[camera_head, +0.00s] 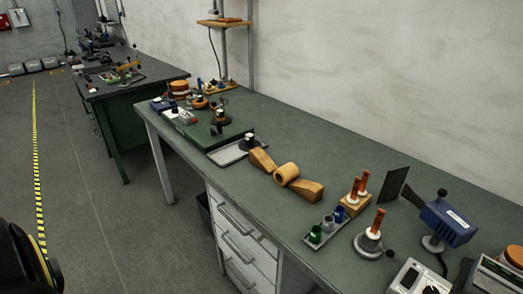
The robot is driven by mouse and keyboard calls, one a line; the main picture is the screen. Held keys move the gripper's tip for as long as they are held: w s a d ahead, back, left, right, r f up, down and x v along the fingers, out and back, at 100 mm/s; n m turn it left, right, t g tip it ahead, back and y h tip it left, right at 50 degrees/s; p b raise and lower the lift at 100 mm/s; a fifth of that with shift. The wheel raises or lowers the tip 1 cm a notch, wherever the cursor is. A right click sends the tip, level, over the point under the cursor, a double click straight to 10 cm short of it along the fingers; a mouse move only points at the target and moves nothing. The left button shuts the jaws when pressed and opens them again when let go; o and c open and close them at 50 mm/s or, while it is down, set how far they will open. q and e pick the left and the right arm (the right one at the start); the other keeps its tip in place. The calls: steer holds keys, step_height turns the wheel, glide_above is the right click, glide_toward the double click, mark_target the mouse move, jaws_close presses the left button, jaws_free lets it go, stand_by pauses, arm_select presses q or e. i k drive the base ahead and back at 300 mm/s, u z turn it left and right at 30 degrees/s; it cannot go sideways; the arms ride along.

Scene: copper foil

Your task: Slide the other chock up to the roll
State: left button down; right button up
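A tan-orange roll (286,174) lies on the green bench top (345,160) near the middle of the camera_head view. One wooden chock (262,159) lies on its far left side, with its narrow end towards the roll. Another wooden chock (307,190) lies on its near right side, very close to the roll. From this angle I cannot tell whether either chock touches the roll. Neither of my grippers is in view.
A grey tray (228,155) lies left of the far chock. A rack of small coloured jars (315,235), a wooden block with copper rods (355,201) and a blue device (446,222) stand to the right. Bench surface is clear behind the roll.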

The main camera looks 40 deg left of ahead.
mark_target(257, 156)
steer(key=u, duration=1.15)
